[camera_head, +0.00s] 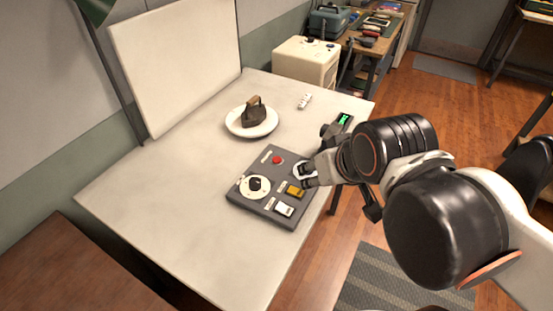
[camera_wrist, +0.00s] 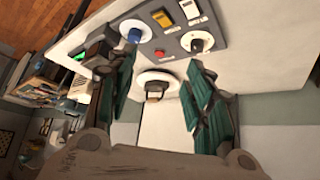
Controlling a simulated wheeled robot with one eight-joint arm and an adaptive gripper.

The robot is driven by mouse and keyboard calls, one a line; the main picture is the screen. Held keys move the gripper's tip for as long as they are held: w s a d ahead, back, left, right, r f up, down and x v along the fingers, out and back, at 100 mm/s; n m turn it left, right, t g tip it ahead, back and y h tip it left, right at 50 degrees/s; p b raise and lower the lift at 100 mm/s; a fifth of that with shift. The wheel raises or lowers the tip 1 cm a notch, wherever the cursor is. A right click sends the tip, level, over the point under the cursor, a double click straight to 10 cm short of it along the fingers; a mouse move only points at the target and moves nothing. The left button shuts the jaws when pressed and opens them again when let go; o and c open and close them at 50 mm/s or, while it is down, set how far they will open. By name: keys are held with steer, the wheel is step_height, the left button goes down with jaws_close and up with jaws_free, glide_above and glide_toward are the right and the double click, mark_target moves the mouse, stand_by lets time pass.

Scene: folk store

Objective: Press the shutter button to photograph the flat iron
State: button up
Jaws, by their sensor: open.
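The dark flat iron (camera_head: 255,115) with a brown handle sits on a round white plate (camera_head: 233,126) on the table; it also shows in the wrist view (camera_wrist: 154,94). A grey control panel (camera_head: 268,168) lies nearer. It carries a red button (camera_head: 277,160), a black knob on a white dial (camera_head: 254,184), a yellow switch (camera_head: 295,191) and a white switch (camera_head: 283,210). The wrist view also shows a blue knob (camera_wrist: 133,35). The labels are too small to read. My gripper (camera_head: 309,174) is open over the panel's right side, partly covering the blue knob's dial; contact cannot be told.
The pale table (camera_head: 160,205) is clear to the left of the panel. A white backdrop board (camera_head: 180,60) stands behind. A small white object (camera_head: 304,101) lies right of the plate. A dark device with a green screen (camera_head: 343,120) is at the table's right edge, beside my arm.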

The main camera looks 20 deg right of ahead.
jaws_close()
stand_by(1.1)
